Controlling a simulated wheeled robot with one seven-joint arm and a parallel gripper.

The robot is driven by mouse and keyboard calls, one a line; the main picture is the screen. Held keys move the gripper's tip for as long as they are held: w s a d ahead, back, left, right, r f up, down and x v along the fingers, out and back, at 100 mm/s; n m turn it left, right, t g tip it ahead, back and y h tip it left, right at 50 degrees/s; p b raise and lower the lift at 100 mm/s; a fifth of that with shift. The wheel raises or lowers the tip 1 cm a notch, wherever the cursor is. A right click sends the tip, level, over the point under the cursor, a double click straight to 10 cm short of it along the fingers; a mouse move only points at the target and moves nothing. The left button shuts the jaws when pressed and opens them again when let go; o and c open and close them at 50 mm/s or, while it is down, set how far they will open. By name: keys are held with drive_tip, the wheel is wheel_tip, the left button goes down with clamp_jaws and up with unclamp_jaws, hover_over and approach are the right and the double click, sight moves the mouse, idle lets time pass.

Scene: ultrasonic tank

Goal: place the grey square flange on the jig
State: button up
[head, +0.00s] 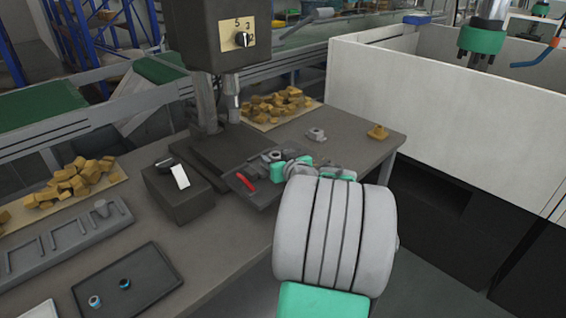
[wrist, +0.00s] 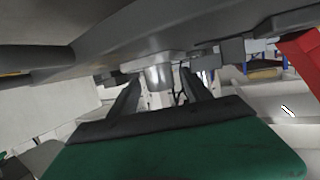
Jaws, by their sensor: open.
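My gripper (head: 281,160) is over the vise-like jig (head: 252,188) with the red handle (head: 247,182) on the bench. In the wrist view my gripper's two dark fingers (wrist: 158,97) are open, one on each side of a grey round boss (wrist: 160,77) under a flat plate; this looks like the grey square flange, with the picture turned over. The plate seems to rest against a dark grey surface; whether it is fully seated is hidden. In the head view a small grey part (head: 273,155) shows by the fingertips, partly covered by my gripper.
Another grey flanged part (head: 316,134) and an orange one (head: 378,132) stand on the bench behind the jig. The drill press (head: 218,40) rises at the left of the jig. A dark control box (head: 176,196) and a black tray (head: 128,285) are nearer left. A white wall (head: 440,110) stands at right.

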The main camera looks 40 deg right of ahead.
drive_tip(key=v, duration=1.1)
drive_tip(key=shift+b, duration=0.4)
drive_tip(key=shift+c, duration=0.5)
